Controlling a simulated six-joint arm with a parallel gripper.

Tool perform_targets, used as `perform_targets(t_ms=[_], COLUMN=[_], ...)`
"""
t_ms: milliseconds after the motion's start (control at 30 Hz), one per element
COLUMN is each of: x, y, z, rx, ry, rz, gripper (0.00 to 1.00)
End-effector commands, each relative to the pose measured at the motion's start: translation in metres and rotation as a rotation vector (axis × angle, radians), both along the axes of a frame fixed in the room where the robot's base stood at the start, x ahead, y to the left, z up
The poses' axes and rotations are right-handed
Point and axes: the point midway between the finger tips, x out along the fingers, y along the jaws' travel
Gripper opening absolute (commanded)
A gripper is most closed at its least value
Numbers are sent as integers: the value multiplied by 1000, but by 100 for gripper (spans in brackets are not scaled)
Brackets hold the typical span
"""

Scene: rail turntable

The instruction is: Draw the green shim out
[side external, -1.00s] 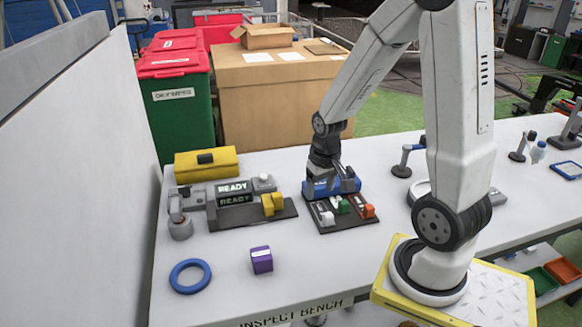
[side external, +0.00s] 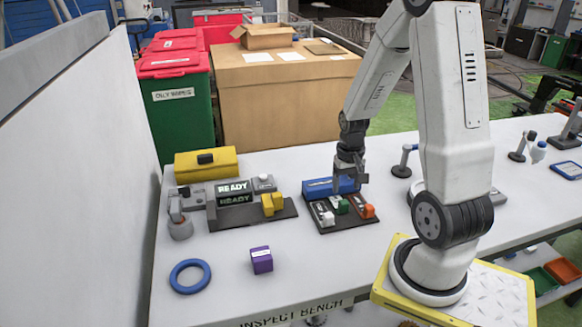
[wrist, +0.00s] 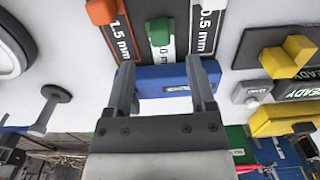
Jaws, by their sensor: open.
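The green shim's block-like handle (side external: 341,206) stands in the middle of a dark holder (side external: 345,228), between a white handle (side external: 327,218) and an orange handle (side external: 368,211). A blue block (side external: 318,188) is at the holder's back. In the wrist view, the green handle (wrist: 160,32) sits on a white-labelled strip whose number is mostly hidden. My gripper (side external: 350,184) is open and empty above the right part of the blue block. In the wrist view, my gripper (wrist: 160,67) has its fingers apart over the blue block (wrist: 150,82), with the green handle beyond the fingertips.
A console reading READY (side external: 233,188) with a yellow handle (side external: 272,204) stands left of the holder. A yellow case (side external: 206,162) is behind it. A purple cube (side external: 261,260) and blue ring (side external: 190,276) lie in front. The bench before the holder is clear.

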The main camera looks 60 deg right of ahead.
Motion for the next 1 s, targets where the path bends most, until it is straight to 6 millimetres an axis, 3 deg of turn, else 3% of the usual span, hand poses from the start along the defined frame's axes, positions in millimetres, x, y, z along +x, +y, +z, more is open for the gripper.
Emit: perform_targets(t_ms=[600, 1000], x=[0, 0], y=[0, 0], z=[-57, -67], rx=[1, 0], ry=[0, -1], rz=[1, 1], gripper=[71, 71])
